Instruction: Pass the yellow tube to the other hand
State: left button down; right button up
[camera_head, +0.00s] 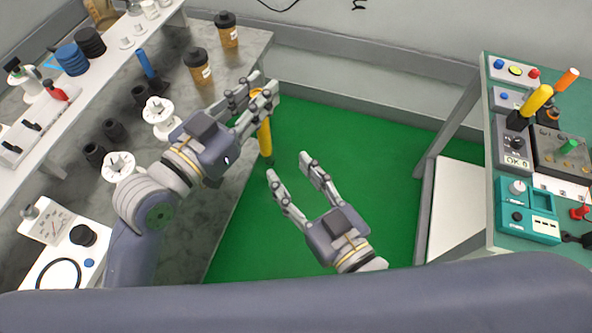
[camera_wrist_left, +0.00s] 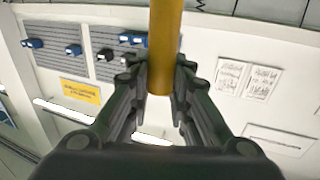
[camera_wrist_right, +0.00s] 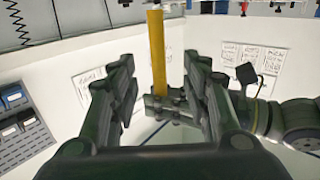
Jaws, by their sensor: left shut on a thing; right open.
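The yellow tube (camera_head: 264,136) hangs from my left gripper (camera_head: 257,97), which is shut on its upper part above the green floor. It also shows in the left wrist view (camera_wrist_left: 165,45) between the fingers, and in the right wrist view (camera_wrist_right: 157,55). My right gripper (camera_head: 290,176) is open and empty, below and to the right of the tube in the head view, its fingers pointing toward it. In the right wrist view the tube stands beyond the spread fingers (camera_wrist_right: 162,95), framed between them and apparently apart from them.
A grey bench with a white shelf (camera_head: 100,75) and orange-brown bottles (camera_head: 198,68) lies at the left. A green-topped table (camera_head: 505,243) with instrument boxes, including another yellow cylinder (camera_head: 537,100), stands at the right. Green floor (camera_head: 350,150) lies open between them.

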aim_at(264, 132)
jog(key=x, duration=0.4)
jog(key=r+x, duration=0.1)
jog(key=x, duration=0.2)
jog(key=r+x, duration=0.1)
jog(key=x, duration=0.3)
jog(key=shift+w+a+r, duration=0.15)
jog(key=shift+w+a, duration=0.05)
jog(key=shift+w, duration=0.15)
grip_shut()
pick_arm(q)
jog(key=c, duration=1.4)
grip_release()
jog(key=shift+o, duration=0.2)
